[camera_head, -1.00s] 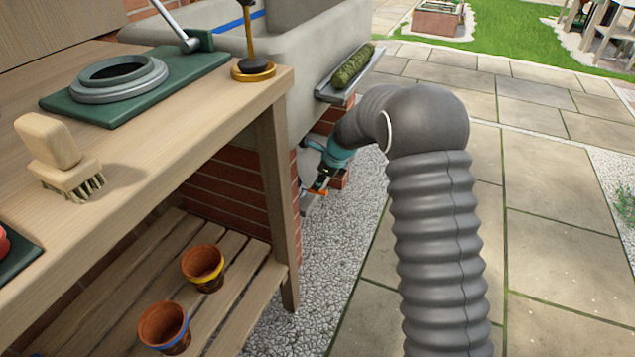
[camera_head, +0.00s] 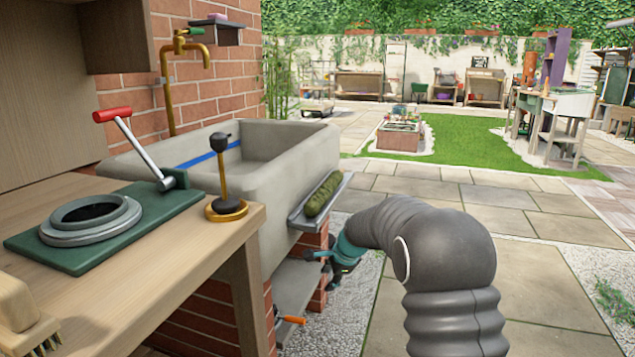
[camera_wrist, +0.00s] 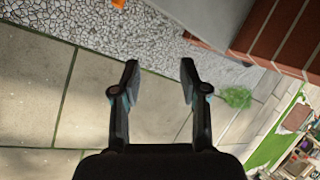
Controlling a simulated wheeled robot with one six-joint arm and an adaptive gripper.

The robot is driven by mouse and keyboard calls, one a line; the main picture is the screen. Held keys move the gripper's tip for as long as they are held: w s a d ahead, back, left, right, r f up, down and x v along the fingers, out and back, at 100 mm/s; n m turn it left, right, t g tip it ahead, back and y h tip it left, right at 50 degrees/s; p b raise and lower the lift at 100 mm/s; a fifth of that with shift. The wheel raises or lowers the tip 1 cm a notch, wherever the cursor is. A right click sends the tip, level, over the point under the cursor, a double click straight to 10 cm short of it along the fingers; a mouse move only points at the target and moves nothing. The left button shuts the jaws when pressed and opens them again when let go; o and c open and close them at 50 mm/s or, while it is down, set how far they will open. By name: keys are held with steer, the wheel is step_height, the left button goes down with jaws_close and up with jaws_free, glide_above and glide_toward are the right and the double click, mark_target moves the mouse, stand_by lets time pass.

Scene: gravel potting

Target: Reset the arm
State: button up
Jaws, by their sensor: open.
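My arm reaches from the lower right of the head view toward the stone sink. My gripper (camera_head: 318,256) is at its end, beside the sink's brick support and low over the gravel strip. In the wrist view my gripper (camera_wrist: 160,82) has its two fingers wide apart with nothing between them. Gravel and paving lie below it. An orange-handled tool (camera_head: 290,320) sticks out from the grey ledge below the gripper, apart from it. An orange bit also shows at the top edge of the wrist view (camera_wrist: 123,4).
The wooden bench (camera_head: 150,290) and stone sink (camera_head: 305,160) stand at the left. A narrow tray (camera_head: 335,205) with a green roll (camera_head: 325,193) juts from the sink above my gripper. Brickwork (camera_wrist: 285,32) is close at the wrist view's upper right. Open paving (camera_head: 560,280) lies right.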

steer(key=s+d+r+n+h+p, duration=0.1)
steer(key=s+d+r+n+p, duration=0.2)
steer(key=s+r, duration=0.7)
steer(key=s+d+r+n, duration=0.3)
steer(key=s+r+n, duration=0.2)
steer(key=s+r, duration=0.45)
steer(key=s+d+n+h+p, duration=0.1)
steer(key=s+d+n, duration=0.2)
steer(key=s, duration=0.9)
steer(key=s+d+n+t+h+p, duration=0.1)
steer(key=s+n, duration=0.3)
steer(key=s, duration=0.8)
steer(key=shift+s+d+r+p, duration=0.15)
steer(key=shift+d+r+p, duration=0.2)
steer(key=shift+d+p, duration=0.5)
